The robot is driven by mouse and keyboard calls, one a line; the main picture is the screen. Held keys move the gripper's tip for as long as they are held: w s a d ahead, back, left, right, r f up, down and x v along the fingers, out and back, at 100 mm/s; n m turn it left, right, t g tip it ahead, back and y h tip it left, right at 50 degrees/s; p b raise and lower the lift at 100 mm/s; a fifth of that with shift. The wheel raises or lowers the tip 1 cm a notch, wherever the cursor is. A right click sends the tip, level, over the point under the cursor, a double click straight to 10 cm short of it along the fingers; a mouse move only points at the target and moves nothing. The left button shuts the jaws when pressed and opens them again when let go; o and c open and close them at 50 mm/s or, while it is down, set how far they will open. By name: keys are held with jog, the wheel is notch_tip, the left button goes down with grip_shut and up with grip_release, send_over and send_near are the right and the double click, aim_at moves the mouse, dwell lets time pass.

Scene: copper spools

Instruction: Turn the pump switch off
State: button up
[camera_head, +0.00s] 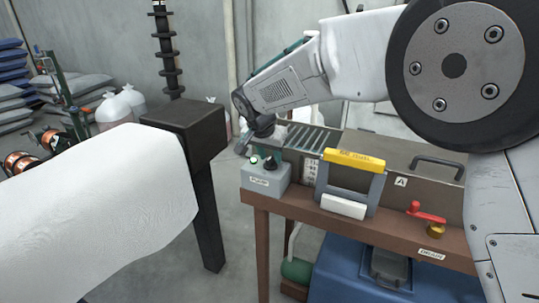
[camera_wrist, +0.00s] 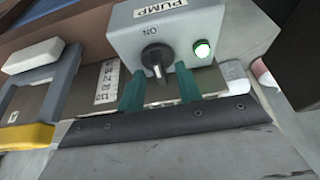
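The grey pump switch box (camera_head: 264,181) stands at the left end of the brown bench, with a PUMP label on its front. Its black knob (camera_head: 270,163) is on top, beside a lit green lamp (camera_head: 254,160). In the wrist view the box (camera_wrist: 205,22) appears upside down, with the knob (camera_wrist: 152,56), an ON mark and the glowing lamp (camera_wrist: 202,49). My gripper (camera_wrist: 158,72) is open, its two green fingers apart on either side of the knob's pointer. I cannot tell whether they touch it. In the head view my gripper (camera_head: 268,147) is just above and behind the box.
A yellow-topped grey handle frame (camera_head: 354,160) with a white block (camera_head: 345,207) stands right of the box. A red-levered drain valve (camera_head: 427,214) is farther right. A dark post (camera_head: 205,200) stands left of the bench. A blue container (camera_head: 345,272) is below.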

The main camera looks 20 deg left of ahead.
jog(key=shift+f, duration=0.1)
grip_shut()
jog(key=shift+n, duration=0.3)
jog(key=n+y, duration=0.1)
jog(key=n, duration=0.2)
jog(key=shift+d+n+y, duration=0.15)
jog(key=shift+n+y, duration=0.15)
jog(key=n, duration=0.2)
jog(key=n+g+y, duration=0.1)
jog(key=n, duration=0.1)
jog(key=shift+w+d+y, duration=0.1)
jog(key=shift+y, duration=0.2)
jog(key=n, duration=0.2)
jog(key=n+g+y, duration=0.1)
jog(key=n, duration=0.2)
jog(key=shift+w+d+g, duration=0.1)
jog(key=shift+g, duration=0.2)
jog(key=n, duration=0.2)
jog(key=n+g, duration=0.1)
jog(key=n, duration=0.1)
jog(key=shift+w+n+g+y, duration=0.1)
jog(key=shift+n+g+y, duration=0.2)
jog(key=shift+n, duration=0.1)
